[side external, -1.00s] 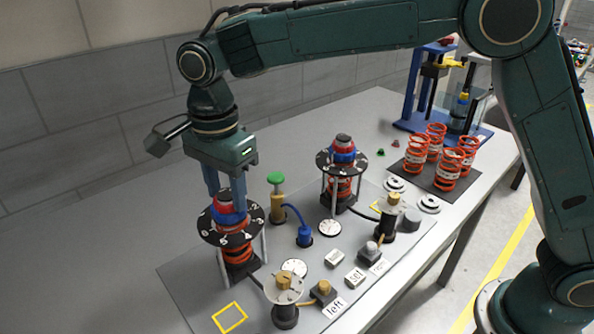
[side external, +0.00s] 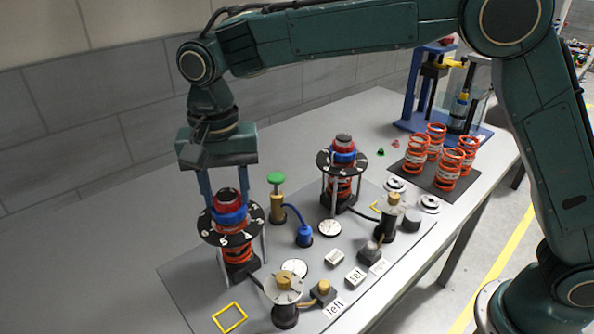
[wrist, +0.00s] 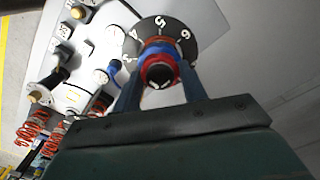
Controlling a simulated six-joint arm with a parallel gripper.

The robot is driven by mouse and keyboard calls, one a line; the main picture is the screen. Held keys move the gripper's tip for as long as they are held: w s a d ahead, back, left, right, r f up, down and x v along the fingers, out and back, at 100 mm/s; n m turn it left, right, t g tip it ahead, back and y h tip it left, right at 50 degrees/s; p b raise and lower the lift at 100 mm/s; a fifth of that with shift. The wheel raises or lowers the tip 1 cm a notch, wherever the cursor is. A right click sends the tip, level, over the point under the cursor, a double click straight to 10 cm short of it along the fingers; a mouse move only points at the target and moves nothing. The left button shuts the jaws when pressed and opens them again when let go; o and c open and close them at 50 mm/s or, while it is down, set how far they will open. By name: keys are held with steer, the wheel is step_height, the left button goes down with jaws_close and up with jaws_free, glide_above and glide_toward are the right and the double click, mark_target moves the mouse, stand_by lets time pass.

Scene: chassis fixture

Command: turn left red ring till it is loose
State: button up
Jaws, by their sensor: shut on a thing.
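The left red ring (side external: 228,197) sits at the top of the left post, just above a blue ring (side external: 231,214) and a black numbered dial (side external: 216,236). My gripper (side external: 225,201) points straight down over this post, with one finger on each side of the red ring, shut on it. In the wrist view the red ring (wrist: 158,66) shows around the dark post top between the two fingers, with the blue ring (wrist: 157,48) beyond. The exact finger contact is partly hidden. I cannot tell whether the ring is loose.
A similar right post with its own dial (side external: 324,163) stands farther back. A green-topped plunger (side external: 276,180), a blue plug (side external: 304,236) and a tan-topped knob (side external: 284,283) stand close by. Several orange springs (side external: 416,156) stand at the back right. The yellow square (side external: 229,317) is empty.

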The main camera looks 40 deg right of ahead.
steer(key=n, duration=0.6)
steer(key=shift+n, duration=0.4)
steer(key=o, duration=0.7)
steer(key=shift+o, duration=0.2)
steer(key=shift+r, duration=0.1)
steer(key=shift+r, duration=3.45)
steer(key=shift+d, duration=0.1)
